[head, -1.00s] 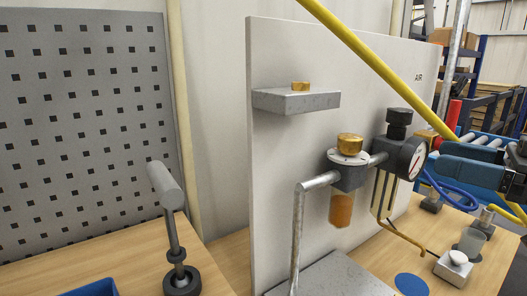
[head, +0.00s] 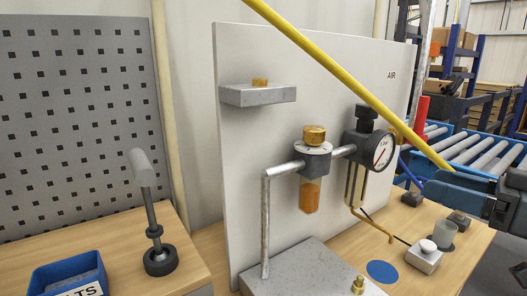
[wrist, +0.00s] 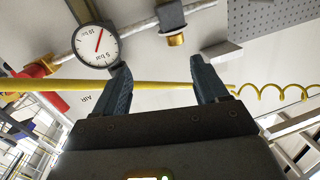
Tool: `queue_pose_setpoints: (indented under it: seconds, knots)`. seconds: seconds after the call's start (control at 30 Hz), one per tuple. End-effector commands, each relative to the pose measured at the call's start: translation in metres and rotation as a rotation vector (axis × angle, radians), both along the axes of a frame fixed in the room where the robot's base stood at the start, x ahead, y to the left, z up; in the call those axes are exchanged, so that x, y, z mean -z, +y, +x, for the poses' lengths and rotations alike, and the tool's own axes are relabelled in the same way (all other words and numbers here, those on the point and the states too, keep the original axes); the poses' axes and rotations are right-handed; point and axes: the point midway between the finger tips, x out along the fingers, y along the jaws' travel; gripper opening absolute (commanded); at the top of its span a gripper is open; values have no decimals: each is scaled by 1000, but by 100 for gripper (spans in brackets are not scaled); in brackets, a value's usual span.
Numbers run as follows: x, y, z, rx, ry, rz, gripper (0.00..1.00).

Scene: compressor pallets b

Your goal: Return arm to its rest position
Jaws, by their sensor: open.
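My gripper (wrist: 163,78) is open, with two dark blue-grey fingers spread apart and nothing between them that I can see held. Part of it also shows at the right edge of the head view (head: 472,196), right of the air panel (head: 345,80) and clear of the pressure gauge (head: 383,152). In the wrist view the white panel lies beyond the fingers, with the gauge (wrist: 96,45) beyond the left finger. A yellow hose (wrist: 160,86) crosses behind the fingers; I cannot tell how far it is from them.
An amber-bowled filter unit (head: 310,195) and grey pipe (head: 265,225) stand before the panel. A white button box (head: 424,257) and blue disc (head: 382,271) are on the bench. A post (head: 150,215) and blue bin (head: 70,277) are at left. A roller conveyor (head: 475,150) lies behind.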

Motion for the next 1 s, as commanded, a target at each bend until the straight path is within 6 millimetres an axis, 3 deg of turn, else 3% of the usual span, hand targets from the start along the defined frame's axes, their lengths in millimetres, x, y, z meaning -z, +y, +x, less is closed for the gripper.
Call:
queue_pose_setpoints:
  seconds: [0.27, 0.47, 0.7, 1.0]
  knots:
    - [61, 4, -5, 134, 115, 47, 73]
    - [133, 7, -27, 301, 232, 72, 73]
    - [211, 9, -80, 506, 330, 58, 73]
    - [268, 14, -171, 697, 366, -13, 73]
